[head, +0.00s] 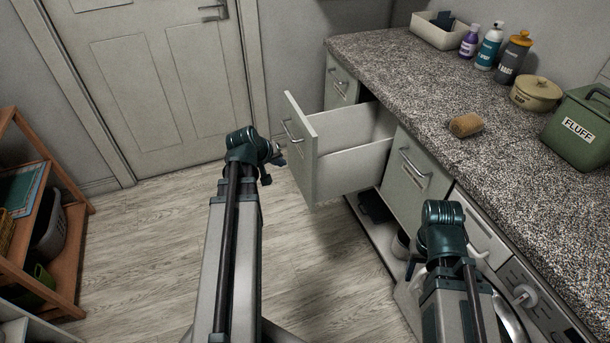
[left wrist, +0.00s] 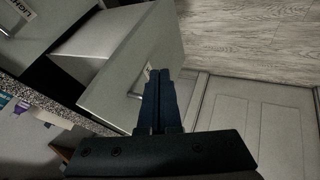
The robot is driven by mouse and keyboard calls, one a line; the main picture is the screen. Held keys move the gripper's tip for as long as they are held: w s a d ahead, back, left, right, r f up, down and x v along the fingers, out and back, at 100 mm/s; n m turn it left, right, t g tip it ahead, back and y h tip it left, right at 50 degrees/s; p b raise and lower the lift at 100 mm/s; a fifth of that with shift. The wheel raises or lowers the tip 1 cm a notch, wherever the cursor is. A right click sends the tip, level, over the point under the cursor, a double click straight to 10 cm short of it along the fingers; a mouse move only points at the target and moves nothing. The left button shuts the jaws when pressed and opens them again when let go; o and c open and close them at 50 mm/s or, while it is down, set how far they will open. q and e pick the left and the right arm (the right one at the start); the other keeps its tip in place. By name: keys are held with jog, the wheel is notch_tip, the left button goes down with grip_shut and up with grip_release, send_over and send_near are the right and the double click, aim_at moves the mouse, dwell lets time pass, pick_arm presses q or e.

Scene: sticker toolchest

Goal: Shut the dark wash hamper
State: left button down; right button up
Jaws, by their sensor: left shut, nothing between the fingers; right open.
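A pale grey hamper drawer (head: 345,165) is pulled far out from under the counter in the head view, and its inside looks empty. Its front panel (head: 301,150) faces left and carries a metal handle (head: 290,131). I can read no label on it. My left gripper (head: 277,156) is shut and empty, close to the outer face of this front. In the left wrist view the closed fingers (left wrist: 161,90) lie over the front panel (left wrist: 125,65) beside its handle (left wrist: 141,84); I cannot tell whether they touch. My right gripper (head: 412,267) is mostly hidden behind its wrist, near the lower cabinets.
A closed front (head: 413,180) with a handle and label sits right of the open drawer, and another closed one (head: 341,80) sits beyond it. The speckled counter (head: 400,70) holds bottles, a pot, a cork-coloured roll and a green box (head: 580,127). Wooden shelves (head: 62,240) stand left; floor between is clear.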

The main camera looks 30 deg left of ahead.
aim_at(383, 141)
pick_arm(q)
jog(key=shift+w+d+f+b, duration=0.45)
jog(key=shift+w+f+b, duration=0.9)
jog(key=shift+w, duration=0.15)
jog(key=shift+w+d+f+b, duration=0.4)
jog(key=shift+w+f+b, duration=0.9)
jog(key=shift+w, duration=0.2)
jog(key=shift+w+d+f+b, duration=0.45)
jog(key=shift+w+f+b, duration=0.9)
jog(key=shift+w, duration=0.15)
jog(key=w+d, duration=0.6)
jog(key=w, duration=0.1)
jog(key=w+d, duration=0.7)
jog(key=w, duration=0.1)
jog(key=w+d, duration=0.6)
jog(key=w, duration=0.2)
jog(key=shift+w+d, duration=0.2)
jog(key=shift+d, duration=0.2)
jog(key=shift+w+d+r, duration=0.1)
jog(key=shift+w+d, duration=0.25)
jog(key=shift+w, duration=0.05)
jog(key=shift+d, duration=0.1)
